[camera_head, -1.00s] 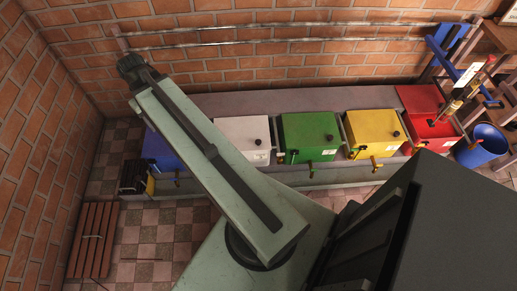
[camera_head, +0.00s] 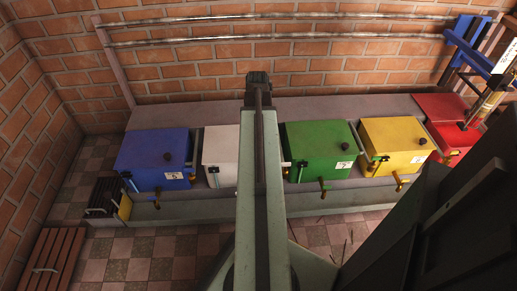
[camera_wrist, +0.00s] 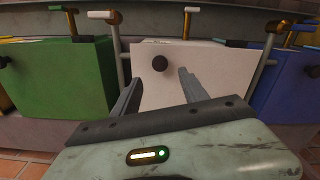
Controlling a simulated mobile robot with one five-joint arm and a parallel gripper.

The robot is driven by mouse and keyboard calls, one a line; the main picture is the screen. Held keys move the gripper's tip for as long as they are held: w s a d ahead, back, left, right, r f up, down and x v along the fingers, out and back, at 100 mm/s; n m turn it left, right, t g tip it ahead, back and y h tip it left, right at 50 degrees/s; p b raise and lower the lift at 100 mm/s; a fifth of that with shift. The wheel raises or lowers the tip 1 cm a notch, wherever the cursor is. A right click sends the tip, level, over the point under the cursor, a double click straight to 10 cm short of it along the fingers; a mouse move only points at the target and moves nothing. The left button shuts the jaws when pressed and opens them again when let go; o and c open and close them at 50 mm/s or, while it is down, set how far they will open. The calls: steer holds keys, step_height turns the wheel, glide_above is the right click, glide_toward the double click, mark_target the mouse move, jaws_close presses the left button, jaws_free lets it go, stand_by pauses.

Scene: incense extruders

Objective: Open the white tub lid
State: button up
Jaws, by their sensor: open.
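The white tub (camera_head: 219,155) stands between the blue and green tubs in the head view, partly hidden by my arm. In the wrist view its pale lid (camera_wrist: 205,70) fills the middle and looks shut. A round black knob (camera_wrist: 160,63) sits on the lid. My gripper (camera_wrist: 162,76) is open and empty. Its two fingers reach toward the lid, with the knob showing between and just beyond their tips. I cannot tell whether they touch the lid. My gripper's fingers are not visible in the head view.
The blue tub (camera_head: 153,158) and green tub (camera_head: 318,148) flank the white one closely. The yellow tub (camera_head: 395,146) and red tub (camera_head: 449,127) stand farther right. Upright pipes with taps (camera_wrist: 113,20) rise at the white tub's sides. Metal rails (camera_head: 280,37) run along the brick wall.

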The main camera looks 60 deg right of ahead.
step_height(320, 180, down, 8)
steer(key=b, duration=0.7)
steer(key=shift+r, duration=0.1)
steer(key=shift+r, duration=0.1)
jaws_close()
steer(key=shift+w, duration=0.1)
steer(key=shift+a, duration=0.15)
stand_by(0.5)
